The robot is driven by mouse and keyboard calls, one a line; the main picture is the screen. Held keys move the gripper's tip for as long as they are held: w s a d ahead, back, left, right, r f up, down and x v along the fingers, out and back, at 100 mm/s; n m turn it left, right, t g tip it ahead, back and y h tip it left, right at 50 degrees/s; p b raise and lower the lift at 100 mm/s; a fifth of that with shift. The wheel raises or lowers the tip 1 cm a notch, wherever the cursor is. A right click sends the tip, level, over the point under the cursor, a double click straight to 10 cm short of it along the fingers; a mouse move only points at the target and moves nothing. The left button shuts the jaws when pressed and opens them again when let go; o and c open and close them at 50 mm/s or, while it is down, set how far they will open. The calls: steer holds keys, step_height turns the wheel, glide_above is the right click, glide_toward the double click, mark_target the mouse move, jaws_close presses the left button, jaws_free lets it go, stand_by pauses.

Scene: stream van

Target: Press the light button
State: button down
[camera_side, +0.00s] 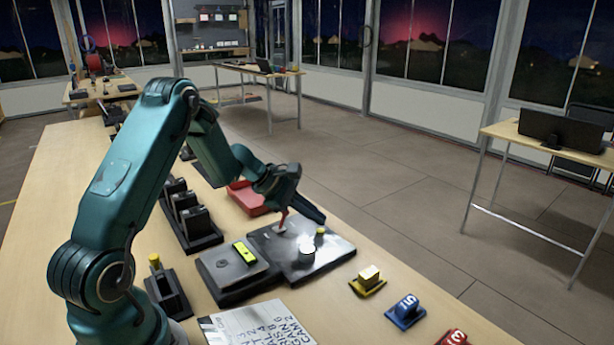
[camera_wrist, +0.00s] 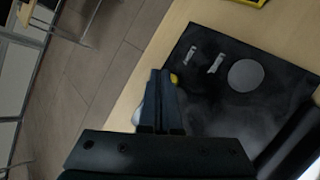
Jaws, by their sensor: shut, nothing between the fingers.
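A flat dark panel (camera_side: 338,250) lies on the wooden table in the side view. On it are a pale round part (camera_side: 307,246) and a small yellow knob (camera_side: 320,232). I cannot tell which part is the light button.
A dark box with a yellow-green display (camera_side: 244,252) sits left of the panel, and a red tray (camera_side: 247,198) behind it. Yellow (camera_side: 369,280), blue (camera_side: 406,311) and red (camera_side: 453,338) numbered blocks stand along the right edge. A black lever unit (camera_side: 168,292) is nearer my base.

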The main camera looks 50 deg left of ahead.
mark_target(315, 233)
steer(key=shift+r, duration=0.1)
steer(key=shift+r, duration=2.5)
steer(key=s+d+r+m+h, duration=0.1)
steer(key=s+d+r+m, duration=0.2)
steer(key=d+r+m, duration=0.35)
steer(key=s+d+r+m, duration=0.4)
steer(key=d+r, duration=0.3)
steer(key=d, duration=0.3)
steer(key=s+d+f+m+g+y, duration=0.15)
steer(key=s+d+m, duration=0.25)
steer(key=s+m, duration=0.55)
steer(key=s+a+f+m+g+y, duration=0.1)
steer(key=s+a+f+m+y, duration=0.1)
steer(key=s, duration=0.5)
step_height(315, 233, down, 3)
steer(key=a+y, duration=0.1)
steer(key=a, duration=0.1)
steer(key=shift+s+a, duration=0.35)
steer(key=shift+s, duration=0.05)
